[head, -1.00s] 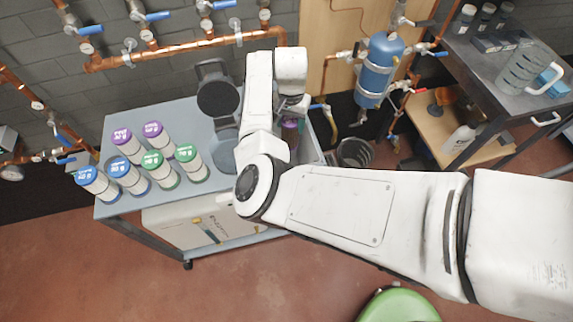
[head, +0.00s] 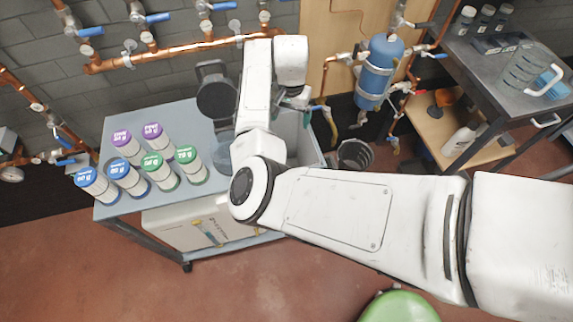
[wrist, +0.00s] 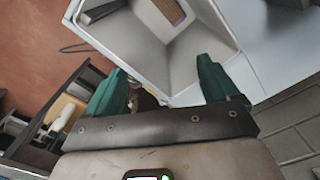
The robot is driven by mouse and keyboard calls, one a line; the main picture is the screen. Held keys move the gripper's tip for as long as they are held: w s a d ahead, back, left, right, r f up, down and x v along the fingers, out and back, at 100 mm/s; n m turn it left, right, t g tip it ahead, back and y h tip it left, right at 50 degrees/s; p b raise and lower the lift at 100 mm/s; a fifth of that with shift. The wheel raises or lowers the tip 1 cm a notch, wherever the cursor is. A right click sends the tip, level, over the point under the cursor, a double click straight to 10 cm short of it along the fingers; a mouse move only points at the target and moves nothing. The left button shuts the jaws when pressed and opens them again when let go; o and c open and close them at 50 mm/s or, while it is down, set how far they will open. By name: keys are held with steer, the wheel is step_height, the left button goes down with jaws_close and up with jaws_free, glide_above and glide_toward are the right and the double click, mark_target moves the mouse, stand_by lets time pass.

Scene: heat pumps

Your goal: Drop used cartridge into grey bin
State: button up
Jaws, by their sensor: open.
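The grey bin (head: 307,148) stands at the right end of the cart, partly hidden behind my arm. In the wrist view its open top and pale inner walls (wrist: 203,40) lie just beyond my fingers. A brown and purple object (wrist: 169,11), seemingly the used cartridge, lies inside the bin, cut off by the picture's top edge. My gripper (head: 296,104) is over the bin. In the wrist view its green fingers (wrist: 162,68) are spread apart with nothing between them.
A dark object (wrist: 102,11) shows at the bin's edge area. Several cartridges with blue, green and purple caps (head: 139,160) stand on the cart's left. A black round holder (head: 216,95) stands behind my arm.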

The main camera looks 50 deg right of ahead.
step_height(320, 180, up, 8)
steer(key=shift+f+b, duration=0.25)
steer(key=shift+b, duration=0.1)
stand_by(0.4)
steer(key=s+d+f+n+h, duration=0.3)
steer(key=s+d+n+h, duration=0.15)
steer(key=s, duration=0.55)
steer(key=s+a+f+n+y, duration=0.2)
steer(key=s+a+f+n, duration=0.2)
steer(key=s+a, duration=0.4)
steer(key=s+a+f+n+t+y, duration=0.1)
steer(key=s+a+f+n, duration=0.3)
steer(key=s+a, duration=0.4)
steer(key=a+y, duration=0.1)
steer(key=a, duration=0.2)
steer(key=shift+s+a+f, duration=0.15)
steer(key=shift+s+a, duration=0.1)
steer(key=shift+a, duration=0.05)
